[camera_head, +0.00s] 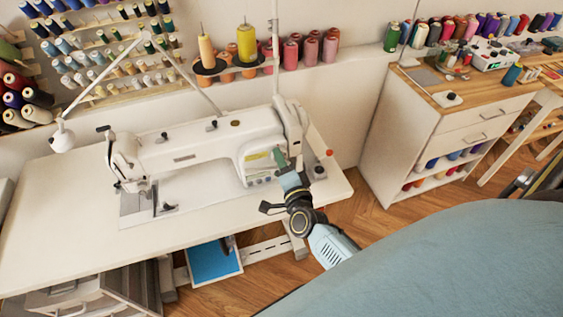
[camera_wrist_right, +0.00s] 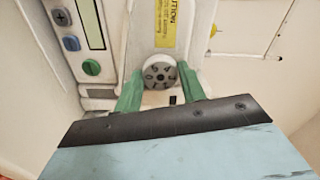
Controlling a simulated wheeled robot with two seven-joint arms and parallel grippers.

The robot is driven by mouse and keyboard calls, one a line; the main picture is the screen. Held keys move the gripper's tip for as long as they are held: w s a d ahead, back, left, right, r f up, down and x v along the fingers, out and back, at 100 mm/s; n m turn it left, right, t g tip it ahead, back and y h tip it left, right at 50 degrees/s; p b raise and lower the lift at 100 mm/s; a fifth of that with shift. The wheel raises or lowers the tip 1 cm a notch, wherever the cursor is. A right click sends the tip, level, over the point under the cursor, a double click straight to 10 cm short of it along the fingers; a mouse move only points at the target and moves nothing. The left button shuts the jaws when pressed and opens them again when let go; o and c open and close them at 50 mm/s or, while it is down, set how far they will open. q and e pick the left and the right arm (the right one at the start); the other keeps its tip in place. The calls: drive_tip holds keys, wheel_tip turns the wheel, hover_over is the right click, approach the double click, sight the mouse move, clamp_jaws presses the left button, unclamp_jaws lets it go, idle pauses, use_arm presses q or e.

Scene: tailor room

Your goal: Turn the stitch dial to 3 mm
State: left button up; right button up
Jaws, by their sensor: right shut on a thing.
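The stitch dial (camera_wrist_right: 160,75) is a round grey knob with dark markings on the front of the white sewing machine (camera_head: 205,145). It sits below a yellow caution label (camera_wrist_right: 166,24) in the right wrist view. My right gripper (camera_wrist_right: 161,88) has its green fingers on either side of the dial, shut on it. In the head view my right gripper (camera_head: 288,160) reaches the machine's right end and hides the dial. The dial's numbers are too small to read surely. My left gripper is not in view.
A panel with a green button (camera_wrist_right: 91,67) and two other buttons is left of the dial. The white table (camera_head: 60,225) holds the machine. Thread cones (camera_head: 310,48) stand on a shelf behind. A wooden-topped cabinet (camera_head: 425,125) stands at right.

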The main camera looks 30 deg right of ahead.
drive_tip(key=o, duration=1)
drive_tip(key=shift+s, duration=0.1)
drive_tip(key=shift+c, duration=0.2)
drive_tip(key=s+a+n, duration=0.3)
drive_tip(key=s+n, duration=1)
drive_tip(key=n, duration=0.5)
drive_tip(key=s+a+f+g+y, duration=0.1)
drive_tip(key=s+a+f+g, duration=0.1)
drive_tip(key=f, duration=0.5)
drive_tip(key=s+a+f+n+g+y+p, duration=0.1)
drive_tip(key=s+a+f+g+y, duration=0.1)
drive_tip(key=f, duration=0.5)
drive_tip(key=s+a+f+n+g+y, duration=0.1)
drive_tip(key=s+a+f+g+y, duration=0.1)
drive_tip(key=s+f, duration=0.3)
wheel_tip(320, 180, down, 3)
drive_tip(key=shift+a+g+p, duration=0.15)
drive_tip(key=shift+g+p, duration=0.25)
drive_tip(key=shift+g, duration=0.3)
